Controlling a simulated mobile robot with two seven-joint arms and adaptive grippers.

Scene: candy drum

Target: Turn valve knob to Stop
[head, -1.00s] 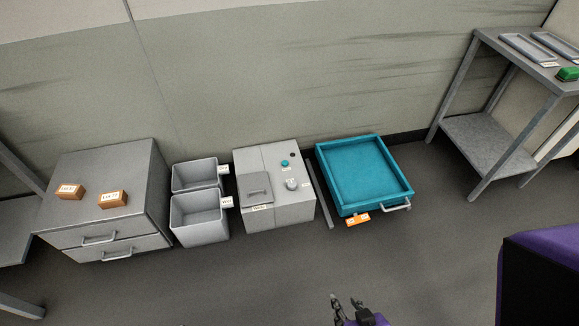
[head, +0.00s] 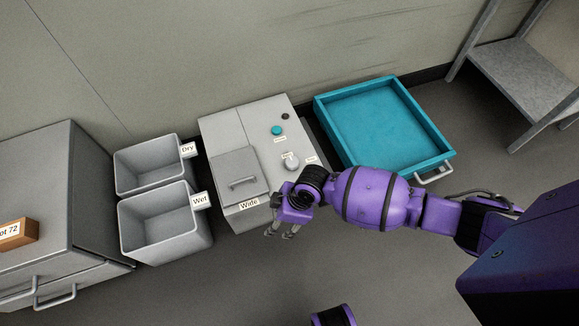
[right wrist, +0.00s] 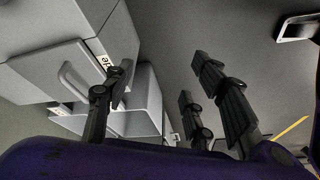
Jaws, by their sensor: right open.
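The valve knob (head: 291,163) is a small round light-grey knob on the top of the grey machine (head: 226,125), with small labels around it too small to read. A teal button (head: 277,130) and a dark round spot sit farther back on the same top. My right gripper (head: 292,232) is open and empty, just in front of the machine's front right edge, apart from the knob. In the right wrist view its fingers (right wrist: 165,90) are spread, with the machine's handled lid side behind them. My left gripper is not in view; a purple part of mine shows at the bottom.
Two grey bins labelled Dry (head: 147,163) and Wet (head: 163,228) stand left of the machine. A drawer cabinet (head: 60,200) is at far left. A metal shelf (head: 520,60) stands at the right.

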